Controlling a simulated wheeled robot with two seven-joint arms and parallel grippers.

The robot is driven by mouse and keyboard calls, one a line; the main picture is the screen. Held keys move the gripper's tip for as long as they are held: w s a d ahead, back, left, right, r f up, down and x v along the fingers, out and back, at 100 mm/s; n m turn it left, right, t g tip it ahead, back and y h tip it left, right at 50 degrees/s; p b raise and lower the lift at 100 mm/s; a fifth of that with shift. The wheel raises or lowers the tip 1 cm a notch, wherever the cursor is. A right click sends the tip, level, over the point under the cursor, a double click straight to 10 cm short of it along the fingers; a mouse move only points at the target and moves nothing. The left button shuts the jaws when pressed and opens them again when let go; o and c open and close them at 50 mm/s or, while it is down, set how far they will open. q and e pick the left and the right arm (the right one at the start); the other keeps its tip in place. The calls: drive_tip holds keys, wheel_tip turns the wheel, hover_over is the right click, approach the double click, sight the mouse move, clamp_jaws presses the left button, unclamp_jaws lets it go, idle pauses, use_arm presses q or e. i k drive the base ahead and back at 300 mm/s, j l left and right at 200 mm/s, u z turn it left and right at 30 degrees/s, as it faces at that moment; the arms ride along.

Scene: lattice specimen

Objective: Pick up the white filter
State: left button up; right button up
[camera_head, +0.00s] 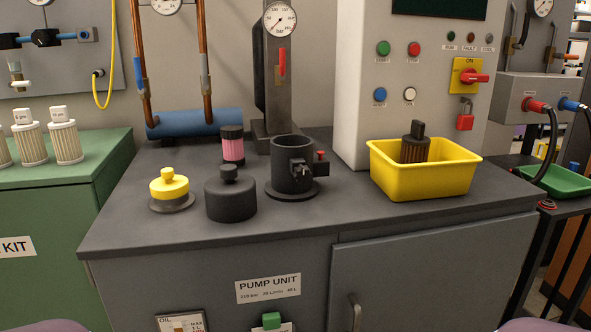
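White filters stand upright in a row on the green cabinet at the left. Each has cream pleats, and the two fully visible ones have white caps. The nearest to the bench is the right white filter (66,142), beside the middle white filter (31,143). A third white filter (4,152) is cut off by the left picture edge. Neither gripper is in view. Only small rounded purplish shapes show at the bottom left and bottom right corners, and I cannot tell what they are.
On the grey bench (300,226) stand a yellow-topped cap (170,186), a black lidded part (230,198), a pink filter (232,148), a black housing (291,166) and a yellow bin (425,180) with a dark filter (415,146). The green cabinet (85,178) has free top beside the filters.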

sight(64, 132)
drive_tip(key=u, duration=1.25)
